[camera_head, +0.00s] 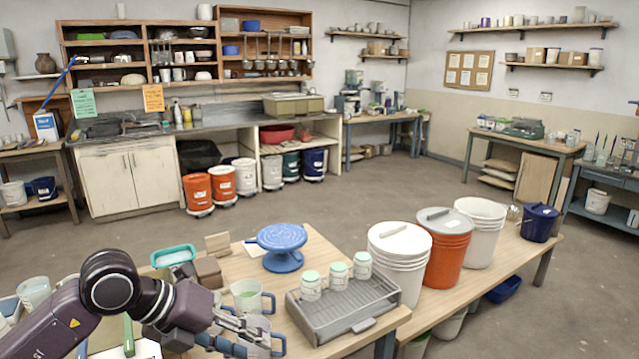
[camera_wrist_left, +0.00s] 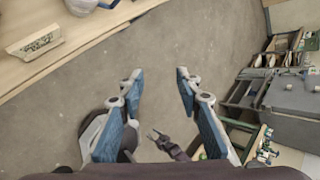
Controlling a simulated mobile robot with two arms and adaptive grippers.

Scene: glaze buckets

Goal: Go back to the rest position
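My left gripper (camera_head: 240,334) is at the lower left of the head view, over the near part of the wooden table (camera_head: 318,246) and close to the clear handled jugs (camera_head: 247,297). In the left wrist view its two blue-grey fingers (camera_wrist_left: 160,78) stand wide apart with bare floor between them and nothing held. My right gripper does not show in the head view. A small dark forked shape low in the left wrist view may be it, but it is too small to tell its state.
A blue turntable (camera_head: 282,247), a grey tray (camera_head: 343,305) with white jars (camera_head: 337,276), and a white bucket (camera_head: 399,262), an orange bucket (camera_head: 446,250) and another white bucket (camera_head: 480,232) stand on the tables. A teal tub (camera_head: 174,257) is near my left arm. The floor beyond is open.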

